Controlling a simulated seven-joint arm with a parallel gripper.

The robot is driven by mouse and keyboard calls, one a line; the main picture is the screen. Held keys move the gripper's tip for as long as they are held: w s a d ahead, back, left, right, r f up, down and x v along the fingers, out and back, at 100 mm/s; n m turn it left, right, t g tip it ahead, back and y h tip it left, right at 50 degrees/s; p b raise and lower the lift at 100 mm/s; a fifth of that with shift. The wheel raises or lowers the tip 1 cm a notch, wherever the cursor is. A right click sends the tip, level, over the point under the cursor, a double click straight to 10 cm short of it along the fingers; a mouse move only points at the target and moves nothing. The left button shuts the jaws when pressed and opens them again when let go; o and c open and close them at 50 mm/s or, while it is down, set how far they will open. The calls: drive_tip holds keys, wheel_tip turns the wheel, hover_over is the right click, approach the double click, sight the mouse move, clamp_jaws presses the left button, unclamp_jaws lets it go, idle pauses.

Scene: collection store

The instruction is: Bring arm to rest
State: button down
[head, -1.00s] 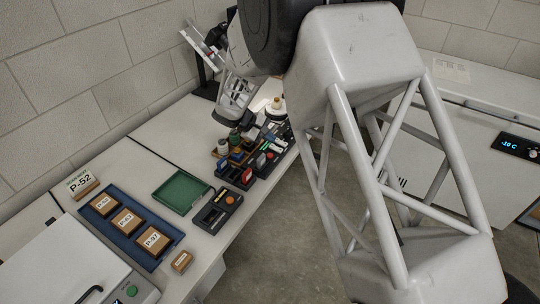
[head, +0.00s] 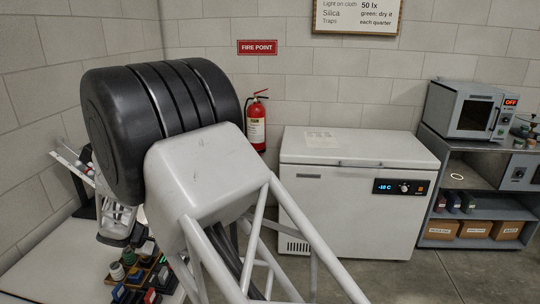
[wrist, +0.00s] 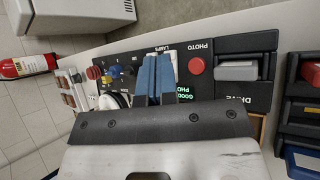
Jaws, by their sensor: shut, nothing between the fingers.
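My gripper (wrist: 155,60) shows in the wrist view with its two blue fingers together and nothing between them. It is above a black control panel (wrist: 218,50) marked PHOTO and LAMPS, whose lettering appears upside down. I cannot tell how far the fingertips are from the panel. In the head view my own arm fills the left and middle, and the fingers are not visible there.
A red button (wrist: 196,66) and a grey drive block (wrist: 238,71) are beside the fingers. In the head view, small containers crowd the bench (head: 42,262). A fire extinguisher (head: 256,124), white freezer (head: 350,225) and shelf unit (head: 470,207) stand beyond. Floor shows at right.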

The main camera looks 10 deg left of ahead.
drive_tip(key=d+r+m+g+y, duration=0.1)
drive_tip(key=d+r+m, duration=0.1)
drive_tip(key=d+r, duration=0.6)
drive_tip(key=d+r+m+g, duration=0.15)
drive_tip(key=d+r, duration=0.25)
drive_tip(key=d, duration=0.7)
drive_tip(key=d+r+m+g+y, duration=0.15)
drive_tip(key=d+r, duration=0.35)
drive_tip(key=d, duration=0.5)
drive_tip(key=s+d+r+m+y, duration=0.1)
drive_tip(key=s+d+r+m, duration=0.1)
drive_tip(key=s+d+r, duration=0.45)
drive_tip(key=s+d+r+m+y, duration=0.1)
drive_tip(key=s+d+m, duration=0.25)
drive_tip(key=d, duration=0.65)
drive_tip(key=s+d+m+y, duration=0.1)
drive_tip(key=s+d+m, duration=0.1)
drive_tip(key=s+d, duration=0.5)
drive_tip(key=s+d+m+t+y, duration=0.1)
drive_tip(key=s+d, duration=0.6)
drive_tip(key=s, duration=0.7)
drive_tip(key=shift+s+r+m+y, duration=0.3)
drive_tip(key=shift+m+y, duration=0.25)
drive_tip(key=shift+m, duration=0.8)
drive_tip(key=shift+d, duration=0.1)
